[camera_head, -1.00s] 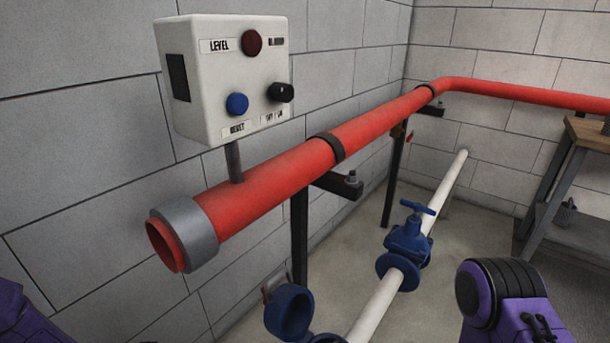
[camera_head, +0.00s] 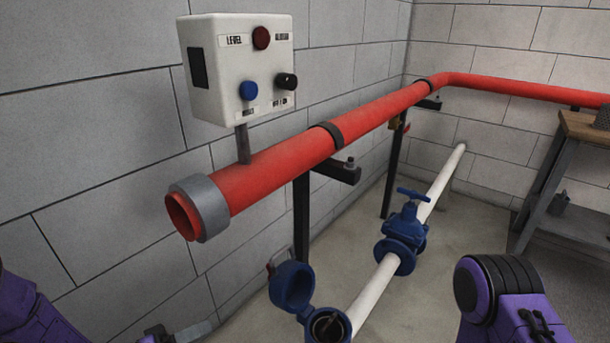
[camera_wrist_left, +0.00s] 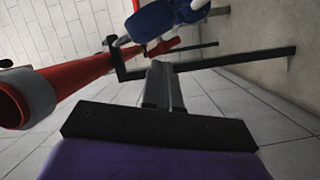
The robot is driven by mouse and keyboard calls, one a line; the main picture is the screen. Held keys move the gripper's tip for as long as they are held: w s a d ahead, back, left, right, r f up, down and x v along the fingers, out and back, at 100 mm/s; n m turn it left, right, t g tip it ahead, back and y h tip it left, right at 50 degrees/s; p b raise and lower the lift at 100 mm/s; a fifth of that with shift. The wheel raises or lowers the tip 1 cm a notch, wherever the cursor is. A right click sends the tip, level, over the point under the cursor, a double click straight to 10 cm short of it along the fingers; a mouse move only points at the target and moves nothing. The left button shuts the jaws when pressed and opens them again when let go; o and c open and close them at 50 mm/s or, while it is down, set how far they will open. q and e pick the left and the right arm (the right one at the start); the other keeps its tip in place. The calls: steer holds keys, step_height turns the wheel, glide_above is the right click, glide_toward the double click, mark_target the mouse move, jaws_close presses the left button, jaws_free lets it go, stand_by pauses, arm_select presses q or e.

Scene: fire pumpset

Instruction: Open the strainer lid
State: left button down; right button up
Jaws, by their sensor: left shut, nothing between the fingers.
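The blue strainer (camera_head: 328,324) stands at the bottom of the head view, on the low white pipe, cut by the frame edge. Its round opening shows. The blue round lid (camera_head: 292,286) stands tilted up to its left, apart from the opening on the far side. My left gripper (camera_head: 205,328) is at the bottom edge, left of the lid and clear of it. In the left wrist view its fingers (camera_wrist_left: 163,88) are together and empty. A blue part (camera_wrist_left: 160,18) shows beyond them; I cannot tell if it is the strainer. My right gripper is out of view.
A red pipe (camera_head: 285,150) with a grey collar (camera_head: 200,208) runs above on black brackets. A white control box (camera_head: 240,70) stands on it. A blue valve (camera_head: 403,235) sits on the white pipe (camera_head: 375,290). A bench (camera_head: 575,125) is at right.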

arm_select(q)
steer(key=s+a+f+n+y+p, duration=0.4)
steer(key=y+p, duration=0.3)
steer(key=y, duration=0.6)
steer(key=s+a+f+g+y+p, duration=0.1)
steer(key=s+a+g+y+p, duration=0.2)
steer(key=s+p, duration=0.2)
steer(key=s, duration=0.3)
steer(key=shift+s+a+g+y, duration=0.3)
steer(key=shift+s+y, duration=0.1)
steer(key=c, duration=1.7)
jaws_free()
steer(key=s+r+g+p, duration=0.1)
steer(key=s, duration=0.2)
steer(key=s+r+g+p, duration=0.1)
steer(key=s+p, duration=0.1)
steer(key=s, duration=0.1)
steer(key=s+r+y+p, duration=0.1)
steer(key=s+p, duration=0.1)
steer(key=s, duration=0.1)
steer(key=shift+s+r+g, duration=0.1)
steer(key=shift+s+g, duration=0.15)
steer(key=shift+g, duration=0.15)
steer(key=shift+c, duration=0.2)
steer(key=o, duration=0.5)
steer(key=shift+s, duration=0.25)
steer(key=shift+o, duration=0.4)
steer(key=shift+f, duration=0.3)
steer(key=shift+w, duration=0.15)
